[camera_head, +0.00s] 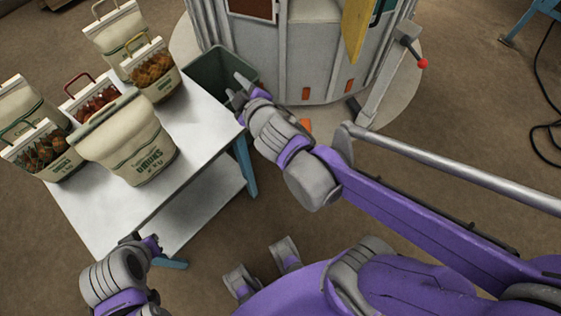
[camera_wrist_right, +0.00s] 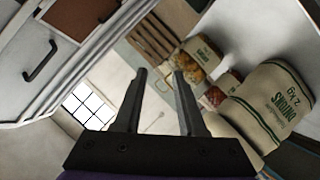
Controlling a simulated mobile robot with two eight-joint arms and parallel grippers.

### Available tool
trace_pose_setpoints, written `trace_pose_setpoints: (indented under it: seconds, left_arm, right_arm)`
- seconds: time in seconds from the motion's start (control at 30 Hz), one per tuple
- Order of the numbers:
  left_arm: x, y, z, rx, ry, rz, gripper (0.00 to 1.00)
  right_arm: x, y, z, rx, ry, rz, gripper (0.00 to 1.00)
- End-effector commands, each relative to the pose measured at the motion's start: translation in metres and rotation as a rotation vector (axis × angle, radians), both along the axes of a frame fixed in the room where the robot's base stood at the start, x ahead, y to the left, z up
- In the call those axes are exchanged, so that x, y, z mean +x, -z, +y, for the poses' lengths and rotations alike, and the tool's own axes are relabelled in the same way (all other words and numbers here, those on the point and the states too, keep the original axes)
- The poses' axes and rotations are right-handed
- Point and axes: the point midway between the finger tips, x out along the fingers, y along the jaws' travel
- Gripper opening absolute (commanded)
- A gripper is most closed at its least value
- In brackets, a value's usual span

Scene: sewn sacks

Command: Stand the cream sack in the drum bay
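The large cream sack (camera_head: 125,140) with green lettering stands upright on the white table, at its near side. In the right wrist view the sack (camera_wrist_right: 268,102) shows at the right, tilted by the camera's angle. My right gripper (camera_head: 238,88) is beyond the table's right edge, by the grey drum-shaped machine (camera_head: 280,55), apart from the sack. Its two fingers (camera_wrist_right: 160,75) stand apart with nothing between them. My left gripper (camera_head: 152,244) is low at the table's near end, and its fingers are not clear. I cannot tell which part of the machine is the drum bay.
Several smaller handled packs, including one with a tan handle (camera_head: 153,72) and one with a red handle (camera_head: 92,98), crowd the white table (camera_head: 190,190) around the sack. A dark green bin (camera_head: 207,72) stands at the machine's foot. A red-knobbed lever (camera_head: 410,50) sticks out right.

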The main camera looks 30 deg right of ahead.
Motion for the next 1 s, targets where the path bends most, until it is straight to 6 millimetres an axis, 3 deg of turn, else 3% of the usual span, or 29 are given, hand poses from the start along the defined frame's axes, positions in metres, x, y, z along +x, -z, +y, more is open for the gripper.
trace_pose_setpoints:
  seconds: [0.03,0.1,0.2,0.3,0.4,0.77,0.93,1.0]
  left_arm:
    - [0.0,0.0,0.0,0.0,0.0,0.0,0.0]
    - [0.0,0.0,0.0,0.0,0.0,0.0,0.0]
    - [0.0,0.0,0.0,0.0,0.0,0.0,0.0]
    - [0.0,0.0,0.0,0.0,0.0,0.0,0.0]
    - [0.0,0.0,0.0,0.0,0.0,0.0,0.0]
    - [0.001,-0.003,0.0,0.0,0.0,-0.001,0.0]
    - [0.008,-0.032,0.0,0.0,0.0,-0.014,0.02]
    - [0.012,-0.046,0.0,0.0,0.0,-0.022,0.14]
  right_arm:
    - [-0.028,0.022,-0.02,0.103,0.115,0.115,0.4]
    - [-0.068,0.053,-0.034,0.245,0.249,0.277,0.4]
    - [-0.121,0.087,-0.034,0.412,0.379,0.474,0.4]
    - [-0.159,0.107,-0.025,0.523,0.451,0.615,0.4]
    - [-0.178,0.115,-0.017,0.581,0.482,0.693,0.4]
    - [-0.183,0.114,-0.015,0.597,0.489,0.713,0.4]
    - [-0.176,0.085,-0.015,0.599,0.484,0.7,0.4]
    - [-0.171,0.071,-0.015,0.601,0.481,0.692,0.4]
